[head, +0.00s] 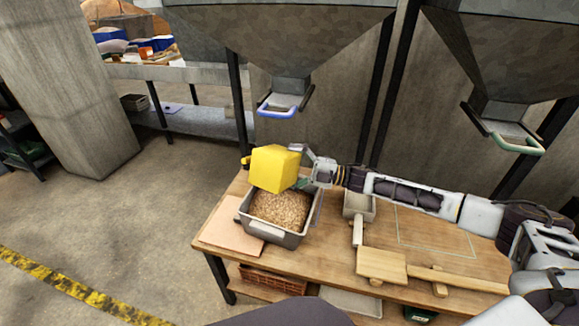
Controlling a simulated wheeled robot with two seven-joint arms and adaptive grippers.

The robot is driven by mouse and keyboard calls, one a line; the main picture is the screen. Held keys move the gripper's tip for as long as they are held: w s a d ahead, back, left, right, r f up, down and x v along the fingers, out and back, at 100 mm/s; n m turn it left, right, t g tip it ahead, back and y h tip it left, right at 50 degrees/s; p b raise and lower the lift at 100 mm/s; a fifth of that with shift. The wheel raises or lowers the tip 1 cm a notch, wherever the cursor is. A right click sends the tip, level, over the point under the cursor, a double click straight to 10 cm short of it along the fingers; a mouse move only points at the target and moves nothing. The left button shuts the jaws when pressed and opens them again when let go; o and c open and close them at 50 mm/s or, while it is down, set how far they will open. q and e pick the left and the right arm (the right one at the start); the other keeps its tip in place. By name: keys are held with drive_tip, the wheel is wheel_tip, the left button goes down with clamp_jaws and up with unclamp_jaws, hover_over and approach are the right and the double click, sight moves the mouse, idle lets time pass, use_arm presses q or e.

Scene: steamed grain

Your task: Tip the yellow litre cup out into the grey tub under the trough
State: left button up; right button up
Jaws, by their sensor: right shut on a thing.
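The yellow litre cup (273,168) is held in my right gripper (307,168), which is shut on it. The cup is a yellow box shape, tilted, with its inside hidden from this view. It hangs above the grey tub (272,236), over its back part. The tub stands on the wooden table and holds a heap of tan grain (282,209). A hopper trough with a blue-handled gate (278,108) is above and behind the cup. My left gripper is not in view.
The wooden table (470,262) also carries a scoop (358,208) and a wooden mallet (385,266) right of the tub. A pinkish board (226,228) lies left of it. A second hopper with a green handle (515,140) hangs at the right.

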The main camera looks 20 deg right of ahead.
sight(290, 153)
wheel_tip(290, 153, up, 4)
drive_tip(key=shift+f+p, duration=0.25)
drive_tip(key=shift+p, duration=0.95)
drive_tip(key=n+p, duration=0.1)
drive_tip(key=n, duration=0.1)
drive_tip(key=n+g+h, duration=0.1)
drive_tip(key=n, duration=0.1)
drive_tip(key=shift+r+p, duration=0.35)
drive_tip(key=shift+r, duration=0.05)
drive_tip(key=n+h+p, duration=0.1)
drive_tip(key=n, duration=0.1)
drive_tip(key=shift+r+n, duration=0.15)
drive_tip(key=shift+n, duration=0.25)
drive_tip(key=shift+n, duration=0.3)
